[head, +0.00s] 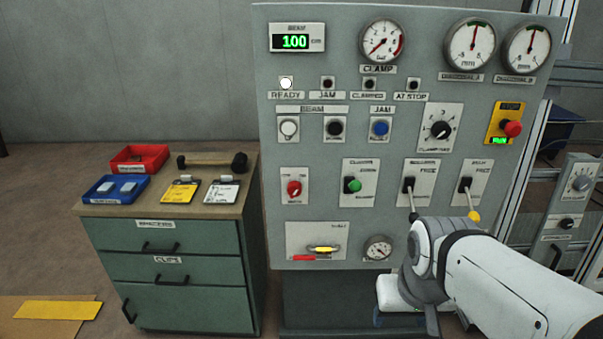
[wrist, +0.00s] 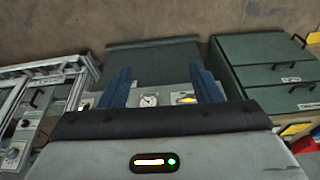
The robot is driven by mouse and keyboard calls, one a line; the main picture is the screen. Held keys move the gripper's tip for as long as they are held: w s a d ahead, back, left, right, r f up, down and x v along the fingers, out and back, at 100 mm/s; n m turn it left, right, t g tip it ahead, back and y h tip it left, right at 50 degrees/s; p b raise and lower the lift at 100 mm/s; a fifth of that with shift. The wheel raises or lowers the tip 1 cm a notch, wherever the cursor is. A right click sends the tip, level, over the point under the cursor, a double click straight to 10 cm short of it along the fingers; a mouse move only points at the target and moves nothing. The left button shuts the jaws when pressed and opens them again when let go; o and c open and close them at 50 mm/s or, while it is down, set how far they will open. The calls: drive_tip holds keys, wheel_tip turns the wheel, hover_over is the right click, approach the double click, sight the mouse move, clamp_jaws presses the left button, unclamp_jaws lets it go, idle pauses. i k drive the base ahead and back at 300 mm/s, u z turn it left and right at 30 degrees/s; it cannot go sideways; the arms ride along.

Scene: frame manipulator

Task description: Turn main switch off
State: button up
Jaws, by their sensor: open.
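A grey control panel (head: 330,220) stands upright in the head view. A red rotary knob (head: 294,188) on a small white plate sits at its lower left; its label is too small to read surely, but it looks like the main switch. My gripper is open and empty in the wrist view (wrist: 160,76), with two blue fingers apart. In the head view my arm is at the lower right, in front of the panel's bottom right corner, well right of and below the red knob. My fingertips are hidden there. The knob is not seen in the wrist view.
Two levers (head: 409,188) (head: 466,188) stick out just above my wrist. A red emergency button (head: 512,128) is at the upper right. A yellow-handled item (head: 323,249) and small gauge (head: 378,249) sit low. A green drawer cabinet (head: 180,290) stands left.

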sight(294, 187)
drive_tip(key=z, duration=2.5)
drive_tip(key=k, duration=1.35)
drive_tip(key=u, duration=2.4)
drive_tip(key=i, duration=1)
drive_tip(key=u, duration=0.1)
